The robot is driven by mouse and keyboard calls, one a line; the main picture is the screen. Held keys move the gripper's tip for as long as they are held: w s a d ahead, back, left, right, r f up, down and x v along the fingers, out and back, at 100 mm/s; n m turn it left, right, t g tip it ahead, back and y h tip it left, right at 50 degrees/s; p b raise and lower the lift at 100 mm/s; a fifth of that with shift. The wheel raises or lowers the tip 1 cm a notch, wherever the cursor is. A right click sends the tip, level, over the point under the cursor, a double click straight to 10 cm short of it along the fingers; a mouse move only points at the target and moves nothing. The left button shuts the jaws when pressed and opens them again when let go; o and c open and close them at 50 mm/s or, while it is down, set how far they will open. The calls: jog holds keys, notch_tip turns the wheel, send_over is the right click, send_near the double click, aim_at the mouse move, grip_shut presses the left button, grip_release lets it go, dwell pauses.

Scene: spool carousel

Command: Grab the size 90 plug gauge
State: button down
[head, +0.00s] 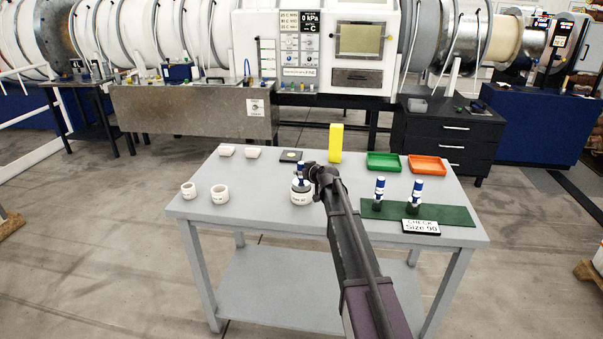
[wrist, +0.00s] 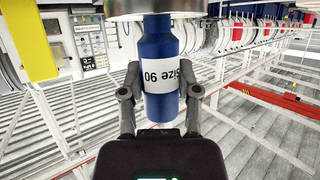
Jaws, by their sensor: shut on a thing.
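The size 90 plug gauge (wrist: 158,50) has a blue handle with a white label reading "Size 90", upside down in the wrist view. My gripper (wrist: 160,98) is shut on this handle, one finger on each side. A wide grey metal part (wrist: 155,8) shows at the handle's far end. In the head view the gauge (head: 301,170) stands upright in my gripper (head: 312,177), at a white ring (head: 301,198) on the table. I cannot tell whether its lower end is inside the ring or just above it.
Two other blue-and-white gauges (head: 379,188) stand on a green mat (head: 455,214), behind a sign (head: 421,227) reading "CHECK Size 90". Two white rings (head: 220,194) sit at left. A yellow block (head: 336,143), green tray (head: 384,170) and orange tray (head: 427,173) line the back.

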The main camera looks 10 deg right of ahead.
notch_tip(320, 180, up, 16)
jog(key=p, duration=1.5)
jog(key=shift+f, duration=0.2)
jog(key=shift+f, duration=0.1)
